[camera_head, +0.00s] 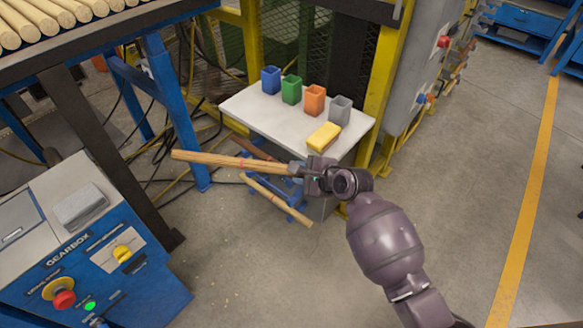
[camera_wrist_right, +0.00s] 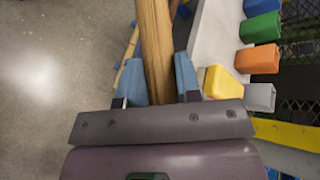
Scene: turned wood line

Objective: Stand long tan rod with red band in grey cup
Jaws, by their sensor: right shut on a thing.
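My right gripper (camera_head: 298,170) is shut on a long tan rod (camera_head: 215,159) with a red band (camera_head: 243,163) partway along it. The rod lies nearly level, pointing left in the head view, in front of the white table. In the right wrist view the rod (camera_wrist_right: 155,45) runs between the two blue fingers (camera_wrist_right: 157,82). The grey cup (camera_head: 340,110) stands upright at the right end of a row of cups on the table; it also shows in the right wrist view (camera_wrist_right: 259,97). The rod is apart from it. My left gripper is out of view.
Blue (camera_head: 271,79), green (camera_head: 291,89) and orange (camera_head: 314,99) cups stand left of the grey one. A yellow block (camera_head: 323,137) lies in front of it on the white table (camera_head: 250,108). Another tan rod (camera_head: 277,199) lies low on a blue rack. A gearbox console (camera_head: 95,255) stands at left.

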